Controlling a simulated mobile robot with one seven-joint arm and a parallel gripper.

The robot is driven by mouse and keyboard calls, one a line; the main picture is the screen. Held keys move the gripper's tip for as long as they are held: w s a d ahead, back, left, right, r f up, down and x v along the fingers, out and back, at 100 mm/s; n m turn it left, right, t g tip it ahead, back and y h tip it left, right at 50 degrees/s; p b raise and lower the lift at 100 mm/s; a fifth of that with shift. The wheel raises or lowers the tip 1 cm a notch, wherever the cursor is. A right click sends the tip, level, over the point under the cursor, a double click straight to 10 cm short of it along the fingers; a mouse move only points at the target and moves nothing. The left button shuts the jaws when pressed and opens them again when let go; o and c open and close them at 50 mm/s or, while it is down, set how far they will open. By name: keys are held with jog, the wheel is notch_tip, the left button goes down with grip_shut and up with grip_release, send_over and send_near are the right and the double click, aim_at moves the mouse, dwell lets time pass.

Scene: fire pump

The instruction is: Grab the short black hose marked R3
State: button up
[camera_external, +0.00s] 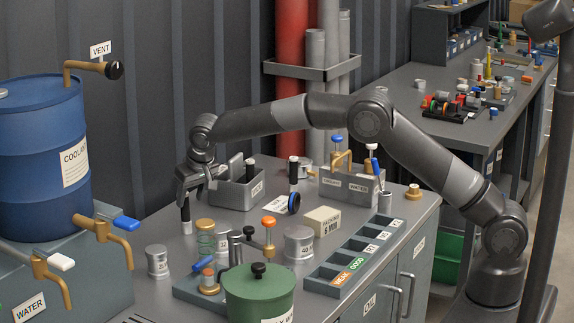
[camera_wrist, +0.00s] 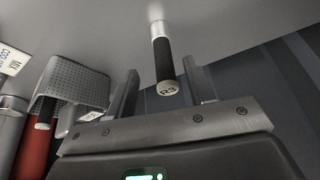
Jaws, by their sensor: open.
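The short black hose (camera_external: 186,214) stands upright on the bench with a silver lower end. In the wrist view the hose (camera_wrist: 164,62) shows R3 on its end face, between my two fingers. My gripper (camera_external: 190,186) is open above the hose. The wrist view shows the gripper (camera_wrist: 163,92) with a finger on each side and clear gaps to the hose. The hose's top is partly hidden by the fingers in the external view.
A grey perforated bin (camera_external: 237,189) stands just right of my gripper; it also shows in the wrist view (camera_wrist: 75,82). Another black hose (camera_external: 293,174) stands further right. A blue drum (camera_external: 40,150) is left.

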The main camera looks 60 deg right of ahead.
aim_at(186, 220)
jog(key=shift+w+x, duration=0.15)
jog(key=shift+x, duration=1.3)
jog(key=shift+w+x, duration=0.15)
jog(key=shift+x, duration=1.3)
jog(key=shift+a+r, duration=0.1)
jog(key=shift+c, duration=0.6)
grip_shut()
